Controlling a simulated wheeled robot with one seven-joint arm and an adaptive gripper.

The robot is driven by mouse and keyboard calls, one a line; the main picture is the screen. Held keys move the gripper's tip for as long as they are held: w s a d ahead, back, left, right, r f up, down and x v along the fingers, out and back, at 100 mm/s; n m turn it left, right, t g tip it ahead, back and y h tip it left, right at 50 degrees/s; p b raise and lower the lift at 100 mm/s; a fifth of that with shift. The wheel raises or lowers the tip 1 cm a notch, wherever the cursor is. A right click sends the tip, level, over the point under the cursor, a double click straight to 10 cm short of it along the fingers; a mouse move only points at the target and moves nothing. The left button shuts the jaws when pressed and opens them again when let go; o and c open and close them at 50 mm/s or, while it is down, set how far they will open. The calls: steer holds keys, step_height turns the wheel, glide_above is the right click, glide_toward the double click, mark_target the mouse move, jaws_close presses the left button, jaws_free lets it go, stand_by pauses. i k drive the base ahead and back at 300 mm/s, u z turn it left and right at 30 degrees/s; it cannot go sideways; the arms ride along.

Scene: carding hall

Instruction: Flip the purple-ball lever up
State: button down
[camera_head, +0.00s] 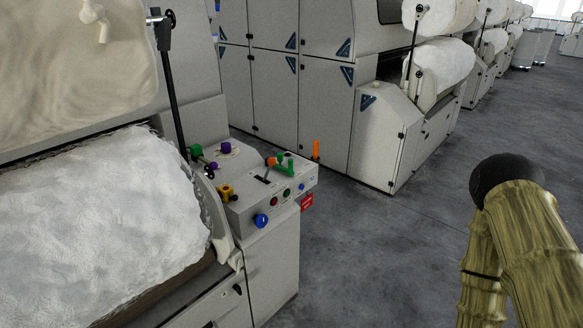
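A light grey control box (258,205) stands at the right end of the near machine, with small coloured controls on its sloping top. My gripper is not in view; only part of my arm shows at the right, apart from the box.
White fibre (95,220) fills the near machine. Grey floor (390,260) is clear right of the box.

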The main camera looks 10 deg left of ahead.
mark_target(214, 165)
steer(key=z, duration=1.3)
steer(key=i, duration=1.4)
steer(key=u, duration=3.15)
steer(key=i, duration=0.3)
steer(key=u, duration=0.2)
